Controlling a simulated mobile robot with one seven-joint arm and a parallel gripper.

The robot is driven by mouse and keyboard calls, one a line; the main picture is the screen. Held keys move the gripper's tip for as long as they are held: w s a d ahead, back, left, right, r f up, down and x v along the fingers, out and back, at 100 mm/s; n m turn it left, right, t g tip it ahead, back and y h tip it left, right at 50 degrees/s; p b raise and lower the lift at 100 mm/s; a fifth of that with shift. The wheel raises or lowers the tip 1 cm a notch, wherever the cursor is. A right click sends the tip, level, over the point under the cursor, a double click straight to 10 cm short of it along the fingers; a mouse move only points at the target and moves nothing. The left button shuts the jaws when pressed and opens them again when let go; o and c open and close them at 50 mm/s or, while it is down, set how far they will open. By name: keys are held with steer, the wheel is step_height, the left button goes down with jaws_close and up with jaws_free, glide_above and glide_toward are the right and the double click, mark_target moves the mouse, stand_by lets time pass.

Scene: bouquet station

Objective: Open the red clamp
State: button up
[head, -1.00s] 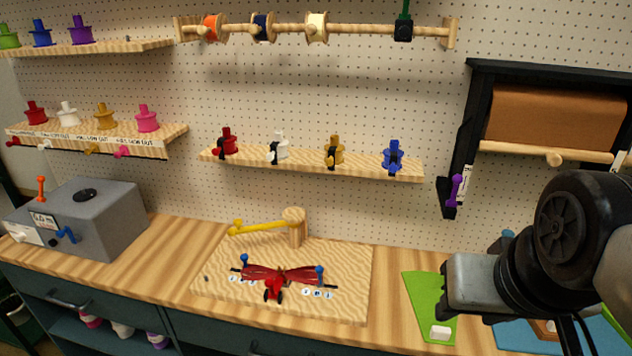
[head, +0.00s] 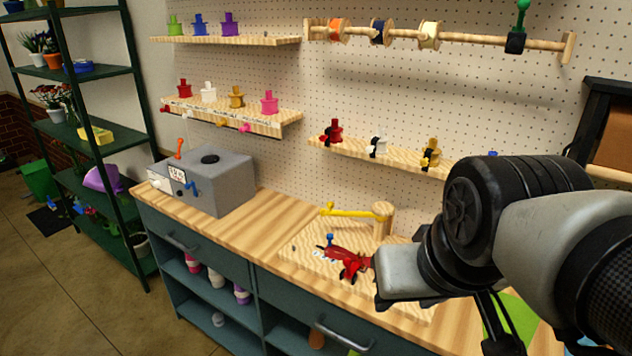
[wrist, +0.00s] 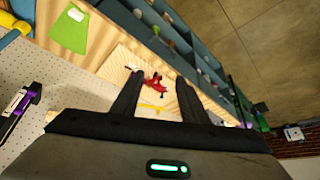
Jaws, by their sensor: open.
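The red clamp (head: 347,270) sits on the pale wooden board (head: 300,255) on the bench, with a round red knob at its front. In the head view my arm covers its right end. The clamp also shows in the wrist view (wrist: 154,80), between and beyond my fingertips. My gripper (wrist: 158,79) is open and empty, apart from the clamp and pointing toward the board. In the head view its fingers are not visible behind my arm. I cannot tell whether the clamp's jaws are open or shut.
A yellow lever on a wooden post (head: 382,218) stands behind the clamp. A blue-topped peg (head: 330,240) rises beside it. A grey box with levers (head: 205,180) stands at the bench's left. Bench space between box and board is clear. A shelf with spools (head: 400,158) hangs above.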

steer(key=c, duration=0.4)
steer(key=shift+w+r, duration=0.2)
steer(key=shift+w, duration=0.15)
steer(key=c, duration=0.4)
steer(key=w+m, duration=0.1)
steer(key=w, duration=0.2)
steer(key=w+r+m, duration=0.1)
steer(key=w, duration=0.3)
steer(key=w+r+m+g+b, duration=0.1)
steer(key=w, duration=0.2)
steer(key=shift+w+d+r, duration=0.1)
steer(key=shift+w+d, duration=0.2)
steer(key=shift+w, duration=0.05)
jaws_close()
steer(key=w+f+m+g+b, duration=0.1)
steer(key=w+f+m, duration=0.2)
steer(key=w, duration=0.9)
steer(key=w+d+f+m+g, duration=0.1)
steer(key=w+f+m, duration=0.2)
steer(key=w+f, duration=0.6)
steer(key=w, duration=0.3)
steer(key=shift+d+f+g+h+b, duration=0.2)
steer(key=shift+g+h+b, duration=0.1)
steer(key=shift+g+b, duration=0.1)
